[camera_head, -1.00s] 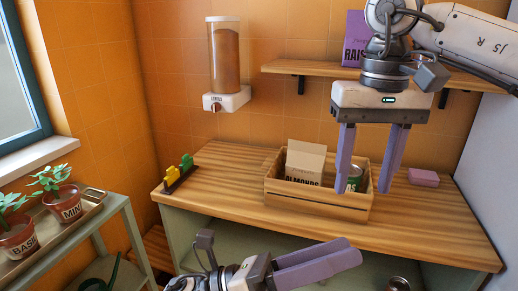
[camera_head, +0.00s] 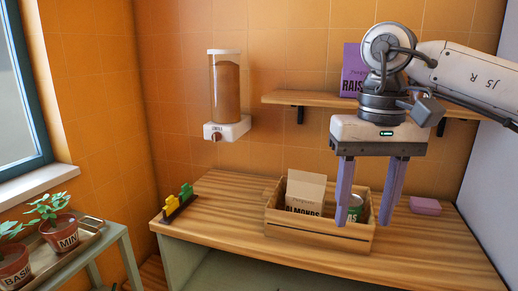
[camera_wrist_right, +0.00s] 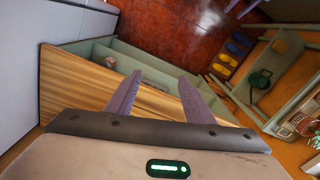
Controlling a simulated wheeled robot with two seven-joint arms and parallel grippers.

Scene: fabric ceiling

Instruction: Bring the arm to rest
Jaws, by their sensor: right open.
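My right gripper (camera_head: 366,222) hangs from the upper right in the head view, fingers pointing down, open. Its purple fingers are apart with nothing held between them. It is in front of the wooden crate (camera_head: 318,238), overlapping its right part in the picture; I cannot tell the exact gap. In the right wrist view the gripper (camera_wrist_right: 160,78) shows both fingers spread and empty above the worktop's edge. My left gripper does not show in the head view.
The crate holds an almonds box (camera_head: 305,190) and a can (camera_head: 356,207). A pink block (camera_head: 425,206) and a yellow-green clip rack (camera_head: 178,202) lie on the worktop (camera_head: 225,205). A shelf (camera_head: 300,98) with a raisins box (camera_head: 352,70) is behind the arm. Potted plants (camera_head: 68,238) stand lower left.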

